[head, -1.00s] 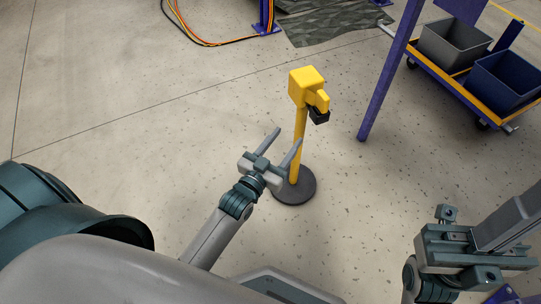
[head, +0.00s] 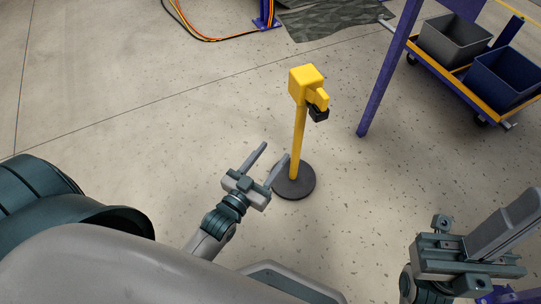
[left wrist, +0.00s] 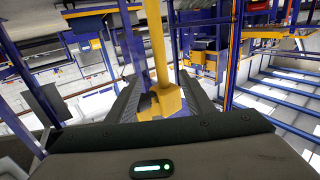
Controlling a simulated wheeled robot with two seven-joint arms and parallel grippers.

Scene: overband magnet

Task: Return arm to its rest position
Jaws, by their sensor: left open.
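My left gripper (head: 273,154) is open and empty, its two fingers spread apart and pointing up and to the right in the head view. It is left of a yellow post (head: 299,140) on a round dark base (head: 294,182). The right fingertip overlaps the post's base in the picture; I cannot tell the exact gap. In the left wrist view both fingers show spread, with the yellow post (left wrist: 155,45) and its yellow box (left wrist: 168,100) seen between them. My right arm's end (head: 455,255) is at the lower right; its jaw opening is not clear.
The post carries a yellow head (head: 306,84) with a small black part (head: 318,114). A blue upright (head: 388,80) stands right of it. A cart with a grey bin (head: 452,45) and a blue bin (head: 503,82) is at upper right. Floor left of the post is clear.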

